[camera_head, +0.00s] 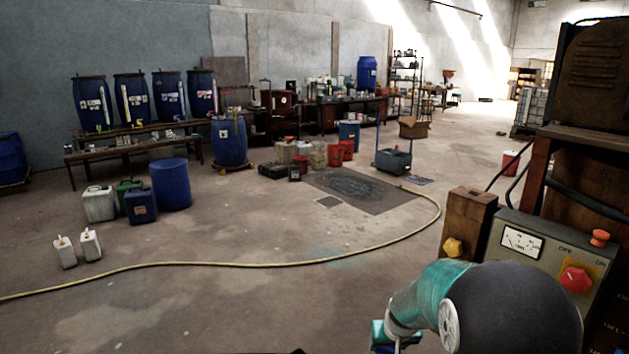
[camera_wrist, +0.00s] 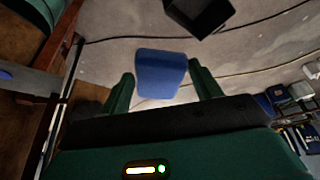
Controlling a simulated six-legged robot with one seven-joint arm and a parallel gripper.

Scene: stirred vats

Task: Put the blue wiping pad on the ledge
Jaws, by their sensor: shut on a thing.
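The blue wiping pad (camera_wrist: 160,73) is between the two green fingers of my gripper (camera_wrist: 163,86) in the wrist view. The gripper is shut on it and holds it off the floor. In the head view my arm hides most of the gripper, and the pad cannot be made out clearly. I cannot tell for certain which surface is the ledge. A brown wooden structure (camera_wrist: 24,125) stands at the left of the wrist view, apart from the pad.
A grey control box (camera_head: 545,262) with a gauge and red knob stands close at right, beside a wooden block (camera_head: 466,222). A yellow hose (camera_head: 250,264) crosses the floor. Jerrycans (camera_head: 98,203) and a blue drum (camera_head: 170,184) stand left. The middle floor is mostly clear.

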